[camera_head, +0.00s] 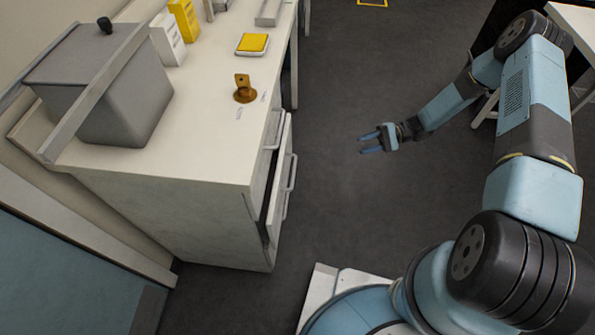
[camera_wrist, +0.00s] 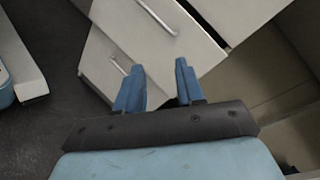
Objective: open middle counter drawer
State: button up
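The white counter (camera_head: 165,205) stands at the left in the head view, with its drawers on its right side. A drawer front (camera_head: 279,205) with a bar handle (camera_head: 291,172) stands out from the cabinet, with a dark gap behind it. Another handle (camera_head: 272,135) shows above it, near the counter top. I cannot tell for sure which drawer is the middle one. In the wrist view, pale drawer fronts show two bar handles (camera_wrist: 157,16) ahead of the fingers. My gripper (camera_head: 363,144) is open and empty, to the right of the drawers and apart from them; it also shows in the wrist view (camera_wrist: 160,64).
A grey lidded box (camera_head: 110,95) sits on the counter top. A small brass part (camera_head: 243,90), a yellow-topped item (camera_head: 252,44) and white and yellow boxes (camera_head: 168,38) stand farther back. The dark floor (camera_head: 335,90) between counter and arm is clear.

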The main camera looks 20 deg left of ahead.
jog(key=s+a+f+m+g+y, duration=0.1)
jog(key=s+a+f+m, duration=0.25)
jog(key=m, duration=0.95)
jog(key=s+a+f+m+g+y, duration=0.15)
jog(key=s+a+m, duration=0.35)
jog(key=m, duration=0.8)
jog(key=x, duration=1.3)
jog(key=shift+a+f+m, duration=0.3)
jog(key=shift+a, duration=0.2)
jog(key=shift+t, duration=0.25)
grip_shut()
jog(key=shift+s+f, duration=0.1)
